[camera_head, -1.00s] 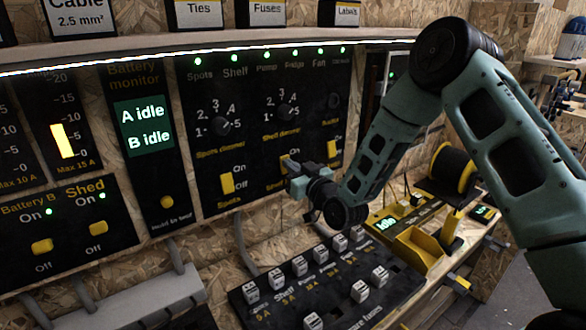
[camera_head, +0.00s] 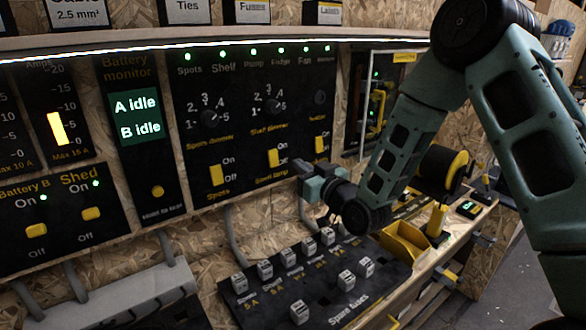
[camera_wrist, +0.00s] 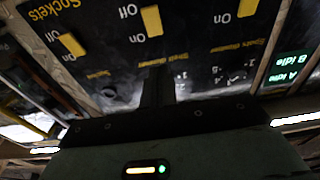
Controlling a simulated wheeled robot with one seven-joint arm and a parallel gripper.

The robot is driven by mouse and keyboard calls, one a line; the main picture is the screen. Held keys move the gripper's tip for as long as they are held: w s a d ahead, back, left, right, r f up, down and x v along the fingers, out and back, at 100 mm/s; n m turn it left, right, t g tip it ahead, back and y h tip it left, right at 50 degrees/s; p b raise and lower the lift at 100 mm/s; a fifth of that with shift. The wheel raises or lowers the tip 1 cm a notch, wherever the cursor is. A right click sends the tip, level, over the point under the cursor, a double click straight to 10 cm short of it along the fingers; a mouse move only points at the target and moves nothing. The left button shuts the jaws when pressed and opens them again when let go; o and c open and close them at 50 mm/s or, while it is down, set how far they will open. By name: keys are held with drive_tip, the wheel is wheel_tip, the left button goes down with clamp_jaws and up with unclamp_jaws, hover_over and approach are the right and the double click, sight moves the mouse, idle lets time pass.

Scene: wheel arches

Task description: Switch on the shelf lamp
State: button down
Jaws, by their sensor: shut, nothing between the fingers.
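The shelf lamp switch (camera_head: 273,158) is a yellow rocker on the black panel, with On and Off beside it. I cannot tell which way it is set. It also shows in the wrist view (camera_wrist: 151,20), where the panel appears upside down. My gripper (camera_head: 299,168) is shut and empty, just right of and below this switch in the head view. Its dark fingers (camera_wrist: 157,86) point at the panel near the shelf dimmer lettering in the wrist view. Contact cannot be told.
The spots switch (camera_head: 216,175) is to the left and the sockets switch (camera_head: 320,143) to the right. Dimmer knobs (camera_head: 210,118) sit above. A spare fuse board (camera_head: 300,275) and a yellow bin (camera_head: 405,241) lie below. A white light strip (camera_head: 200,45) glows above the panel.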

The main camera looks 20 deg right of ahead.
drive_tip(key=s, duration=0.2)
drive_tip(key=s+d, duration=0.1)
drive_tip(key=shift+s+r+b, duration=0.1)
drive_tip(key=shift+r+b, duration=0.2)
drive_tip(key=shift+r, duration=0.05)
